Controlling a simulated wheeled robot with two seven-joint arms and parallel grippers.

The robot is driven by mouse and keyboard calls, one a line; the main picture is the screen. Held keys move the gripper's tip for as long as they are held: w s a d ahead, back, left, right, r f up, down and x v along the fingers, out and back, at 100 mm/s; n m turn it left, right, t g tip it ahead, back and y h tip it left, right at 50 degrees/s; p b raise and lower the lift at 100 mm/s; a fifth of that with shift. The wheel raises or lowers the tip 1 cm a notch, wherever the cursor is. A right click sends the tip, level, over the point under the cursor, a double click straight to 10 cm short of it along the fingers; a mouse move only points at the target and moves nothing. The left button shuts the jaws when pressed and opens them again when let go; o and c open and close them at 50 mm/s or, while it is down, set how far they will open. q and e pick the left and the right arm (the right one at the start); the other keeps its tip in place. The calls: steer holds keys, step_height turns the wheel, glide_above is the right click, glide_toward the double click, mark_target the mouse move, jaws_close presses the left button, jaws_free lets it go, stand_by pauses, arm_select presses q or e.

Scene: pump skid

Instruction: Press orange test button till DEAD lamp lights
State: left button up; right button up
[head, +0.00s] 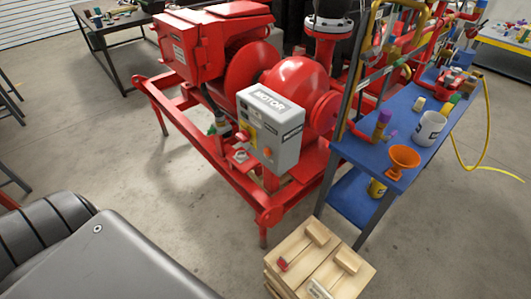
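A grey control box (270,128) labelled MOTOR stands on the near side of the red pump skid. The controls are too small for me to single out the orange test button. I cannot make out the DEAD lamp or tell whether any lamp is lit. Neither of my grippers is in the head view, and nothing is touching the box.
The red skid frame (185,140) surrounds the box's base. A blue bench (365,150) with an orange funnel (402,158) and a white bucket (430,128) stands to the right. A wooden crate (295,248) sits in front. Bare floor (165,205) lies left of the crate.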

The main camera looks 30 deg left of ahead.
arm_select(q)
jaws_close()
stand_by(1.3)
